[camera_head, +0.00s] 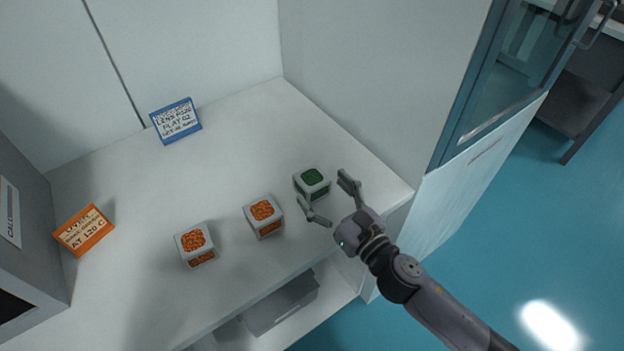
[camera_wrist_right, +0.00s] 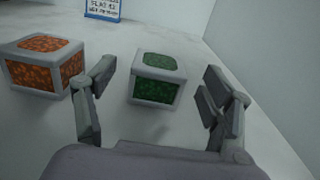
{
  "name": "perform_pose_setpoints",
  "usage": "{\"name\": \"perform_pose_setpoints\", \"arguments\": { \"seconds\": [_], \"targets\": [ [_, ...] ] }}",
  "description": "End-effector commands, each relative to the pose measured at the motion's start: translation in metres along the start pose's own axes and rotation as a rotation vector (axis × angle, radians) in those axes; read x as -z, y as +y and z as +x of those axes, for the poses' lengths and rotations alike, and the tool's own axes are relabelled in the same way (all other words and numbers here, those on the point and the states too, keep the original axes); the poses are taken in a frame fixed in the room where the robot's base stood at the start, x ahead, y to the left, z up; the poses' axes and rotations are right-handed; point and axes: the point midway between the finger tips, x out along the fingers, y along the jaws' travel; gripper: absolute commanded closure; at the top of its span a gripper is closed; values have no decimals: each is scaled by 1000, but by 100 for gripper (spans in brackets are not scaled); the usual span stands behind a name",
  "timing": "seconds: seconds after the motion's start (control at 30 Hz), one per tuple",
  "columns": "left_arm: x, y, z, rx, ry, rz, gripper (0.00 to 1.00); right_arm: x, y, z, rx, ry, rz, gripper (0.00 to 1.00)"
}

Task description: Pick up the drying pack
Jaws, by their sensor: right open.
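A small pale box with green beads in its top and side windows (camera_head: 312,183) stands on the white shelf near its right end; it also shows in the right wrist view (camera_wrist_right: 156,78). Two like boxes with orange beads, one in the middle (camera_head: 263,216) and one further left (camera_head: 196,245), stand on the same shelf. None carries a readable name, so I cannot tell which is the drying pack. My right gripper (camera_head: 331,199) is open and empty, its fingers pointing at the green box, which lies just ahead between them. My left gripper is not in view.
A blue-framed sign (camera_head: 176,120) stands at the back and an orange sign (camera_head: 84,230) at the left, beside a grey appliance (camera_head: 22,262). A white side wall (camera_head: 385,80) rises close to the right. The shelf's back middle is clear.

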Motion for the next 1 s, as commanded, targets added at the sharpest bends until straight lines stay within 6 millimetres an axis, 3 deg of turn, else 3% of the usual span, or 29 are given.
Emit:
{"name": "perform_pose_setpoints", "arguments": {
  "seconds": [0.17, 0.5, 0.8, 1.0],
  "targets": [
    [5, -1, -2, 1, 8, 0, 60, -1, 0, 12, 0, -1, 1, 25],
    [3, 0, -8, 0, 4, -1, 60, -1, 0, 60, 0, -1, 1, 25],
    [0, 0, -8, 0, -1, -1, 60, 1, 0, 63, 0, 1, 1, 26],
    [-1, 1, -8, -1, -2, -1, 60, 1, 0, 63, 0, 1, 1, 39]
  ]
}}
